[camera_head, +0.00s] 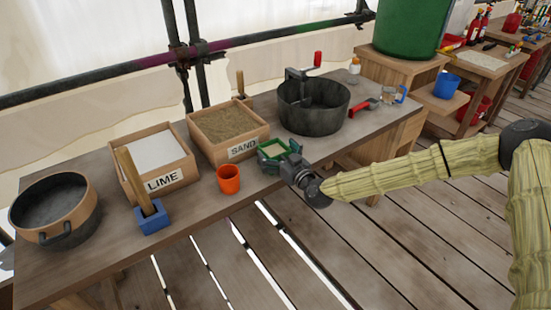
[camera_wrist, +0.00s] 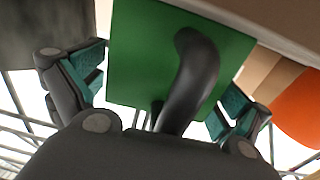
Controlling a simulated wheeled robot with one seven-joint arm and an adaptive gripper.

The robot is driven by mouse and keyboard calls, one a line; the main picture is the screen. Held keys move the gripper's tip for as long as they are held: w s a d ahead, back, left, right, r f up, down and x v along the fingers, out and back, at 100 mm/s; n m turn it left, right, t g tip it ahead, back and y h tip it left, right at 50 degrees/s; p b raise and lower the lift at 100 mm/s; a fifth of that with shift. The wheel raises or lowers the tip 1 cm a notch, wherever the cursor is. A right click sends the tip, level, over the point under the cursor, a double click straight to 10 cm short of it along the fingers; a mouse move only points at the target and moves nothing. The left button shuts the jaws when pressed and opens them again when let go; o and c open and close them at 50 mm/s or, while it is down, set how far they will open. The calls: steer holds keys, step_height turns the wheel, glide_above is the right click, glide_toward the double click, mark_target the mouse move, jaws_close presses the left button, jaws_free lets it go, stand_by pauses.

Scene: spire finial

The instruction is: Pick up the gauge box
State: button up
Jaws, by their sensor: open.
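The gauge box is a small green box (camera_head: 275,148) at the front edge of the workbench, just in front of the sand tray. In the wrist view its green face (camera_wrist: 135,65) fills the upper middle, with a black curved handle (camera_wrist: 197,75) on it. My gripper (camera_head: 281,161) is at the box's near side. In the wrist view my gripper (camera_wrist: 163,86) has its teal-padded fingers spread apart, one on each side of the box. I cannot tell whether either pad touches it. Part of the box is hidden by my gripper in the head view.
An orange cup (camera_head: 228,179) stands close to the left of the box. The sand tray (camera_head: 243,153) is behind, with the lime tray (camera_head: 168,181) to its left. A black pot (camera_head: 315,117) with a red-handled crank stands behind right. The bench's right front is mostly clear.

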steer(key=c, duration=1.2)
steer(key=shift+o, duration=0.2)
steer(key=shift+r, duration=0.15)
